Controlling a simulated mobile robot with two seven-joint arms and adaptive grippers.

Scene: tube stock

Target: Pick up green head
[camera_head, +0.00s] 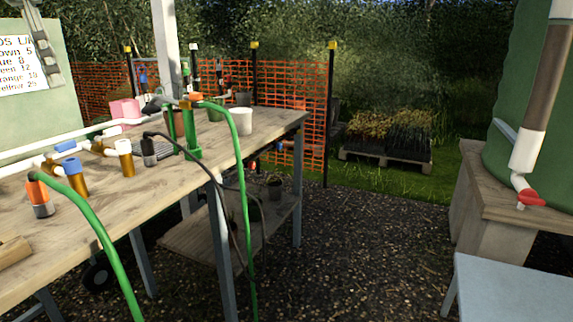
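A green upright head (193,138) stands on the long wooden table (265,126), toward its far end. An orange piece (196,97) sits at its top, where a green hose (240,190) runs off over the table's edge. A thinner green piece stands just left of it. A grey object with an orange end (158,103) lies close to the head's top; I cannot tell whether it touches. I cannot clearly make out my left gripper's fingers among the grey and white parts at the left, nor whether they hold anything. My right gripper is not in view.
White pipes with brown fittings (125,150), a blue-topped fitting (68,166), a black hose end (148,150) and an orange-topped hose end (39,195) crowd the table. A white pot (241,121) stands beyond. Gravel (350,255) lies open to the right, before a green tank (515,140).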

